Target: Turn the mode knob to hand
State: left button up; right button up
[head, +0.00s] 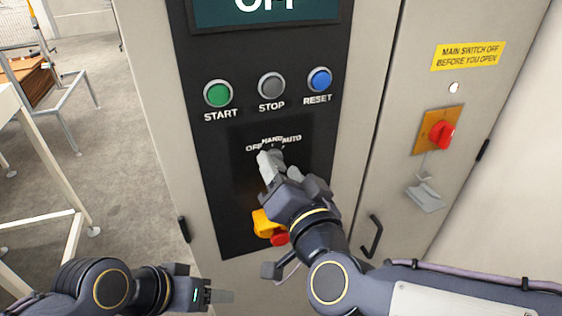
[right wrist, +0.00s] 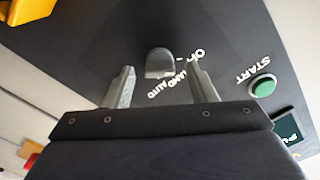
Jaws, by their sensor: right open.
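The grey mode knob (right wrist: 159,62) sits on the dark panel, with the labels OFF, HAND and AUTO around it. In the right wrist view it stands in the gap between the fingertips of my right gripper (right wrist: 160,70), which is open. I cannot tell whether either finger touches it or which label it points to. In the head view my right gripper (head: 269,158) covers most of the knob, just below the HAND label. My left gripper (head: 220,296) is low at the left, away from the panel; its finger gap is not clear.
Above the knob are the green START button (head: 218,94), the grey STOP button (head: 271,86) and the blue RESET button (head: 319,80). The display (head: 225,14) reads OFF. A yellow-and-red emergency stop (head: 264,225) is below; a red main switch (head: 441,135) is at right.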

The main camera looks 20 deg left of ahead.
jog(key=shift+x, duration=0.8)
jog(key=c, duration=0.9)
jog(key=shift+c, duration=0.3)
